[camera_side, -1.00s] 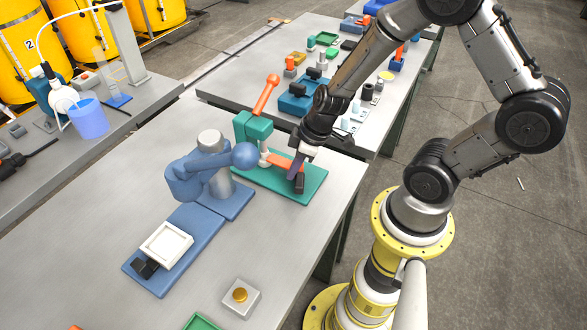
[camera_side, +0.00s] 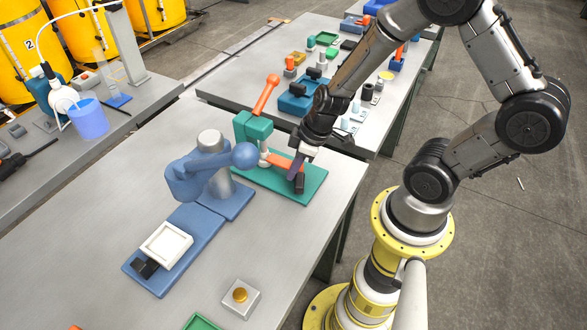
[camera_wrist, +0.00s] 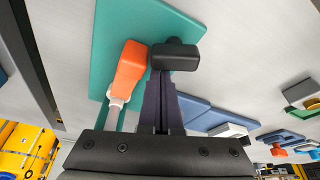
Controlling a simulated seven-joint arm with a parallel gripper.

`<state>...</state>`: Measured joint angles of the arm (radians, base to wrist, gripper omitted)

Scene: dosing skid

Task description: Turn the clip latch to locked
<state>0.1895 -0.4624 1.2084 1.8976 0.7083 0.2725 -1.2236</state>
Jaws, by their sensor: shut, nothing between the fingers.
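The latch fixture has a teal base plate (camera_side: 313,187), also in the wrist view (camera_wrist: 155,18). On it are a teal block (camera_side: 253,127) with a raised orange handle (camera_side: 265,95), a low orange arm (camera_side: 285,160) on a white pivot, and a black block (camera_side: 299,184). I cannot tell for sure which orange part is the clip latch. In the wrist view the low orange arm (camera_wrist: 130,68) lies left of my fingertips and the black block (camera_wrist: 174,55) just beyond them. My gripper (camera_wrist: 161,76) is shut and empty; contact with either is unclear.
A blue fixture with a round-ended arm (camera_side: 205,172) stands close left of the teal plate. A white tray (camera_side: 166,244) and a box with a yellow button (camera_side: 240,297) are nearer the front. The table is clear between them.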

